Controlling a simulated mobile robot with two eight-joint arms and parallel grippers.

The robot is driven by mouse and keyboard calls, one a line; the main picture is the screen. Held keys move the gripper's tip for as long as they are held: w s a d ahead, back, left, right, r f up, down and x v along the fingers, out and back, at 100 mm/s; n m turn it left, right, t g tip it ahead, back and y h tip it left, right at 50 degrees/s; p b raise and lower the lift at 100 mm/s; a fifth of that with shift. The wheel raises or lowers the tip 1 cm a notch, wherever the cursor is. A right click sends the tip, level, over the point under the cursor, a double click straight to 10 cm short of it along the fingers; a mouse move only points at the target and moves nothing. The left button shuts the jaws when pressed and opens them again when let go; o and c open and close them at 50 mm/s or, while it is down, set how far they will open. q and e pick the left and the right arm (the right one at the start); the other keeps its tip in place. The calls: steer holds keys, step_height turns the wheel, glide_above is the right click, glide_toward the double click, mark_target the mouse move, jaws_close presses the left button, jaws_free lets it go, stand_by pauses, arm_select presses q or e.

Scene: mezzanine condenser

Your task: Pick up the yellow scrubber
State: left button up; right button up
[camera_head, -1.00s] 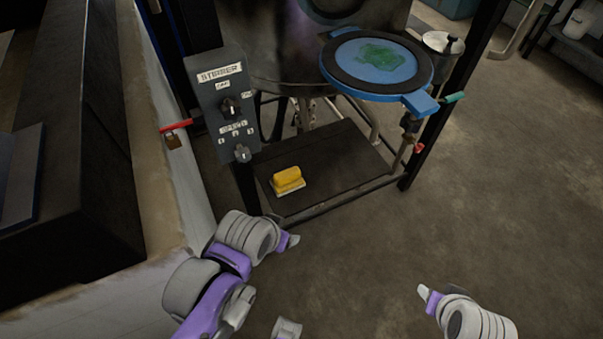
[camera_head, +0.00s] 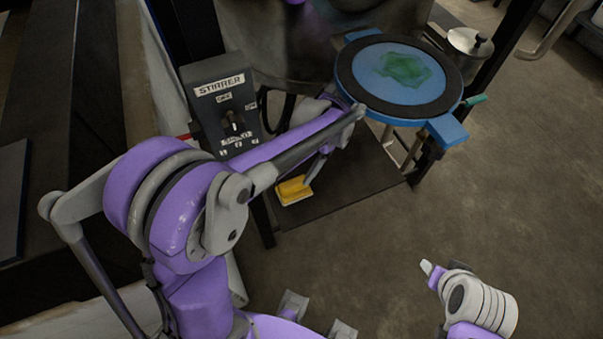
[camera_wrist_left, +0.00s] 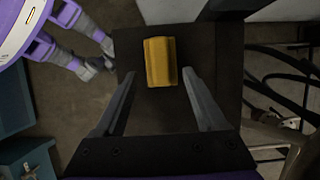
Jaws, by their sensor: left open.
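The yellow scrubber (camera_head: 292,191) lies on the dark low platform (camera_head: 345,188) under the vessel, with a pale base edge showing. In the wrist view the scrubber (camera_wrist_left: 160,62) sits ahead of and between the two fingers of my left gripper (camera_wrist_left: 158,74). That gripper is open, with clear gaps on both sides of the scrubber, and is not closed on it. In the head view my left arm reaches over the platform, and the gripper (camera_head: 314,168) is partly hidden by the forearm. My right gripper (camera_head: 431,271) is at the lower right, far from the scrubber; its jaw opening is unclear.
The stirrer control box (camera_head: 224,105) stands left of the platform, close to my left arm. A blue-rimmed round lid (camera_head: 448,128) overhangs the platform's right side. A dark frame post (camera_head: 428,157) stands at the right. The floor (camera_head: 500,200) to the right is clear.

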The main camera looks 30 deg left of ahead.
mark_target(294, 182)
arm_select(q)
steer(key=shift+w+f, duration=0.2)
steer(key=shift+w, duration=0.25)
steer(key=shift+a+f, duration=0.15)
steer(key=shift+f, duration=0.2)
steer(key=x, duration=0.3)
steer(key=s+x, duration=0.1)
steer(key=x, duration=0.2)
steer(key=shift+s+a, duration=0.1)
steer(key=shift+s, duration=0.1)
jaws_close()
